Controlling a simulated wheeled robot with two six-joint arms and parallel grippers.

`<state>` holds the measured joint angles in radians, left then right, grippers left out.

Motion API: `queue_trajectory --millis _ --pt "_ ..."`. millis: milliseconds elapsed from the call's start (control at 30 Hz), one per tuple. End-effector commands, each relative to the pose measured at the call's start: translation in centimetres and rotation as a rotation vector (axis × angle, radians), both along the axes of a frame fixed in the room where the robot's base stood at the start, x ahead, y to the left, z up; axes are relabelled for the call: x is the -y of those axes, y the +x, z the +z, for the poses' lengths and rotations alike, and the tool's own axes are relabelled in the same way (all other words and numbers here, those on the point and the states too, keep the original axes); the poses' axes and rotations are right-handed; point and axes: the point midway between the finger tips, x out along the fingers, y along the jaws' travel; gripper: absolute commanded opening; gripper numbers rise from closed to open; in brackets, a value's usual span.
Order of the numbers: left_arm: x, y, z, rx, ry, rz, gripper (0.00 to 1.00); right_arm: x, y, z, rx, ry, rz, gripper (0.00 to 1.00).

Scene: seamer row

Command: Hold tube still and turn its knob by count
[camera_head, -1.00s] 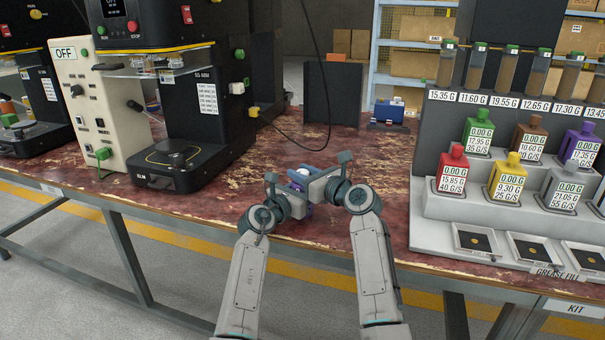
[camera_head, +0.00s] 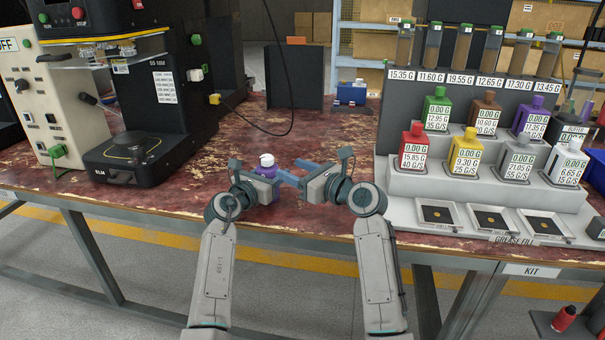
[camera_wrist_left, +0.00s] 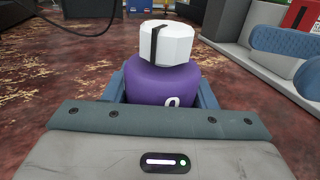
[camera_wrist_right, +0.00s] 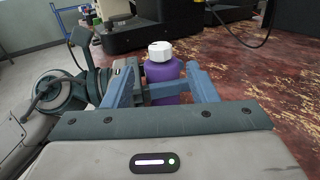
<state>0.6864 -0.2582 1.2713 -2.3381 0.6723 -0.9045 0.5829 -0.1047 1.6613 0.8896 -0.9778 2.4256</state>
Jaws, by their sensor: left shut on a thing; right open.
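The tube is a purple bottle (camera_head: 266,173) with a white faceted knob (camera_head: 266,160) on top. It stands upright near the front edge of the worn red table. My left gripper (camera_head: 258,186) is shut on the purple body; the body (camera_wrist_left: 165,84) and the knob (camera_wrist_left: 166,43), with a dark line on it, fill the middle of the left wrist view. My right gripper (camera_head: 292,176) is open and empty, to the right of the tube. In the right wrist view, the tube (camera_wrist_right: 164,78) shows beyond the right gripper's open blue fingers (camera_wrist_right: 163,90).
A black machine (camera_head: 150,100) and a white control box (camera_head: 40,110) stand at the left. A stepped grey rack (camera_head: 480,190) with several coloured bottles and small trays stands at the right. A dark panel (camera_head: 294,76) and a blue item (camera_head: 351,92) are at the back. The middle table is clear.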

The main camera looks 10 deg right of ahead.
Motion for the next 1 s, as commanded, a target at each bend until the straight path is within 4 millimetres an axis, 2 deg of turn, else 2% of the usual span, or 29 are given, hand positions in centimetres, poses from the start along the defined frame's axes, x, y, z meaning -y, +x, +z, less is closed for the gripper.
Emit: queue_trajectory --millis 200,567,700,867,1000 --pt "0.0 0.0 0.0 0.000 0.000 0.000 0.25 1.5 -1.5 0.0 0.001 -0.001 -0.001 0.52" --pt "0.0 0.0 0.0 0.000 0.000 0.000 0.25 1.7 -1.8 0.0 0.001 -0.001 -0.001 0.53" --pt "0.0 0.0 0.0 0.000 0.000 0.000 0.25 2.6 -2.7 0.4 0.003 -0.001 0.001 0.53" --pt "0.0 0.0 0.0 0.000 0.000 0.000 0.25 1.8 -1.9 0.4 0.001 0.001 0.002 0.53" --pt "0.0 0.0 0.0 0.000 0.000 0.000 0.25 0.1 -0.2 0.5 0.001 0.004 0.003 0.53"
